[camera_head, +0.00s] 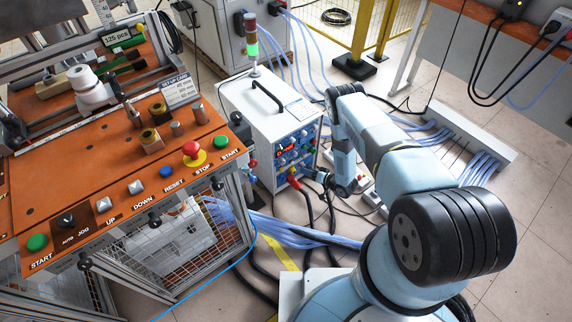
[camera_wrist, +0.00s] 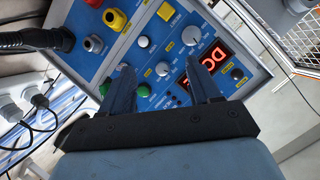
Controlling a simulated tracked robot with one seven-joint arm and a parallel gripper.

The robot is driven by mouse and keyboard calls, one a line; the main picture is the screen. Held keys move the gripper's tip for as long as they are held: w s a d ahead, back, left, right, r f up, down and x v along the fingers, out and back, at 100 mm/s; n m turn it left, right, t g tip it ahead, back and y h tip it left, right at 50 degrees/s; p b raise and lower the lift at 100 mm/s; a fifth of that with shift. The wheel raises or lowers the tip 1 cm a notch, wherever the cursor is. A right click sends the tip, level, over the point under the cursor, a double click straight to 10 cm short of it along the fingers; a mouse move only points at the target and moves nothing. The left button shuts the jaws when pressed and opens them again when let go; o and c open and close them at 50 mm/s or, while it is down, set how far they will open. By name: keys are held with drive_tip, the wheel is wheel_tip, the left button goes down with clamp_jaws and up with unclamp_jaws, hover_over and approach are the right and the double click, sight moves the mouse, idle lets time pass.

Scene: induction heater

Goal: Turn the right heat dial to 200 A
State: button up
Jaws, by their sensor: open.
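The induction heater (camera_head: 262,108) is a white cabinet with a blue control panel (camera_head: 294,147) in the head view. In the wrist view the blue panel (camera_wrist: 180,15) appears tilted. I cannot tell which is the right heat dial; the labels are unreadable. My gripper (camera_wrist: 161,72) is open and empty, its fingers pointing at the panel. My right finger hides part of the panel and display.
Green knobs (camera_wrist: 143,90) sit low on the panel. In the head view, an orange workbench (camera_head: 95,160) stands left and blue hoses (camera_head: 290,232) cross the floor.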

drive_tip(key=shift+v, duration=2.7)
drive_tip(key=shift+f, duration=0.1)
drive_tip(key=v, duration=1.3)
drive_tip(key=shift+s+d, duration=0.25)
drive_tip(key=shift+d, duration=0.05)
drive_tip(key=n+t, duration=0.5)
drive_tip(key=n, duration=0.1)
approach(284, 163)
drive_tip(key=shift+y, duration=0.4)
drive_tip(key=x, duration=0.8)
drive_tip(key=shift+w+a+f, duration=0.15)
drive_tip(key=shift+w, duration=0.15)
drive_tip(key=shift+c, duration=0.3)
